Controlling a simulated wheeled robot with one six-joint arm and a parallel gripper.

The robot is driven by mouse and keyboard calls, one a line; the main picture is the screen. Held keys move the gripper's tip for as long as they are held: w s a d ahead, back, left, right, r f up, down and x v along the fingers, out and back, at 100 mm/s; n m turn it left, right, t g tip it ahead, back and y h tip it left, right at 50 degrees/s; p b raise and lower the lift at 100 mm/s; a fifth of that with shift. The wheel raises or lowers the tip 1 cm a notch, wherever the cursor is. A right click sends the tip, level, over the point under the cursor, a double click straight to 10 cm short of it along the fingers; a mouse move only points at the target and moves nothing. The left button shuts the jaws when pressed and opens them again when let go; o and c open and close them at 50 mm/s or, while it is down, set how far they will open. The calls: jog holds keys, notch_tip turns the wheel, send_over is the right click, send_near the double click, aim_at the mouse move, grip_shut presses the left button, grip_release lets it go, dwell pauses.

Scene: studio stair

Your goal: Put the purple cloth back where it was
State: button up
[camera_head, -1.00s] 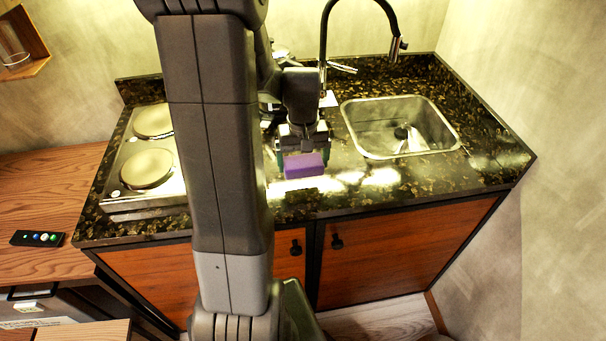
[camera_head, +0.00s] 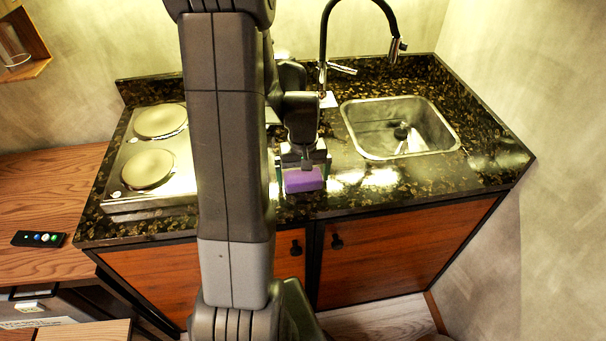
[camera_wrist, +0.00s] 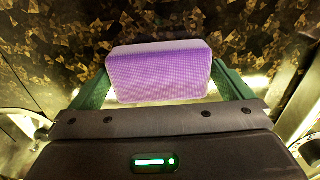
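The purple cloth (camera_head: 304,180) looks like a small, thick block with a paler edge. My gripper (camera_head: 303,172) is shut on it, over the front part of the dark counter between the hob and the sink. In the wrist view, the cloth (camera_wrist: 158,78) sits between the two green fingers, which meet its left and right sides. I cannot tell whether its underside touches the counter.
The speckled counter (camera_head: 400,195) has a steel sink (camera_head: 365,135) at right and a two-plate hob (camera_head: 150,190) at left. A black tap (camera_head: 325,50) rises behind. A remote (camera_head: 38,239) lies on the wooden surface at left.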

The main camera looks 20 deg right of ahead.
aim_at(304, 175)
jog(key=shift+f, duration=0.1)
dwell(0.3)
notch_tip(304, 175, up, 14)
jog(key=b, duration=0.1)
dwell(0.4)
jog(key=shift+d+f, duration=0.1)
jog(key=shift+f, duration=0.05)
notch_tip(304, 175, down, 14)
jog(key=shift+r+p, duration=0.15)
jog(key=shift+p, duration=0.35)
jog(key=shift+r, duration=0.1)
dwell(0.9)
